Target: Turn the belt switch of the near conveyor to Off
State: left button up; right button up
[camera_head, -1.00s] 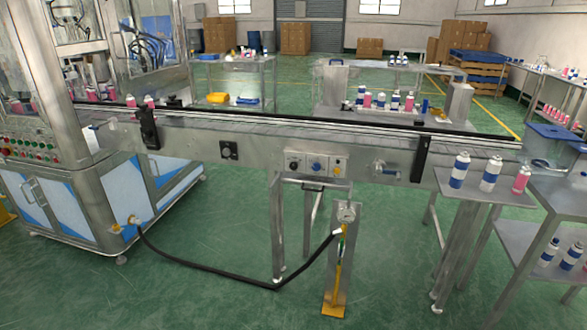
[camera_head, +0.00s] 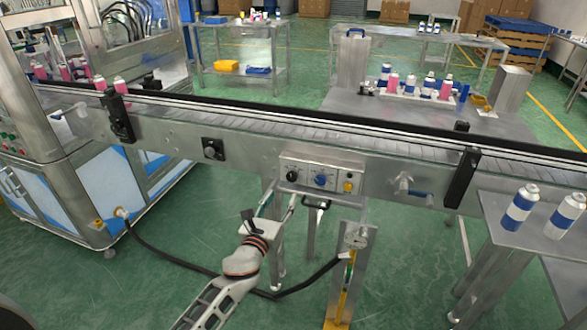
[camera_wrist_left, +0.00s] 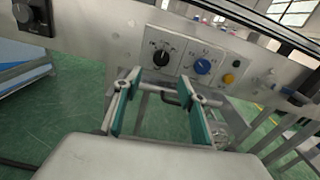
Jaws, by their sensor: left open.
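The near conveyor (camera_head: 380,150) crosses the head view, with a small control panel (camera_head: 335,172) on its front side. The panel carries a black knob (camera_head: 292,176), a blue knob (camera_head: 320,180) and a yellow button (camera_head: 348,186). The frames do not show clearly which knob is the belt switch. My left gripper (camera_head: 279,201) is open and empty, just below and in front of the panel's left part. In the left wrist view its fingers (camera_wrist_left: 158,92) point at the panel, with the black knob (camera_wrist_left: 161,57) beyond and between them and the blue knob (camera_wrist_left: 202,66) to the right. Knob markings are too small to read.
Another black knob (camera_head: 212,149) sits left on the conveyor side. A blue-handled valve (camera_head: 405,188) is right of the panel. A post with a gauge (camera_head: 354,238) stands below, with a black hose (camera_head: 190,264) on the floor. A table with cans (camera_head: 490,205) stands at right.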

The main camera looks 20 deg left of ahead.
aim_at(291, 178)
pick_arm(q)
jog(key=shift+m, duration=0.4)
jog(key=w, duration=0.2)
jog(key=w+b, duration=0.1)
jog(key=w, duration=0.4)
jog(key=shift+w+d+r, duration=0.1)
jog(key=shift+w+r, duration=0.05)
jog(key=shift+r, duration=0.2)
jog(key=shift+w+b, duration=0.3)
jog(key=shift+w, duration=0.2)
jog(key=shift+w+r, duration=0.1)
jog(key=shift+w, duration=0.05)
pick_arm(e)
jog(key=shift+s+f, duration=0.25)
jog(key=shift+f, duration=0.7)
pick_arm(q)
jog(key=c, duration=0.9)
jog(key=shift+c, duration=1)
pick_arm(e)
jog(key=shift+f, duration=0.15)
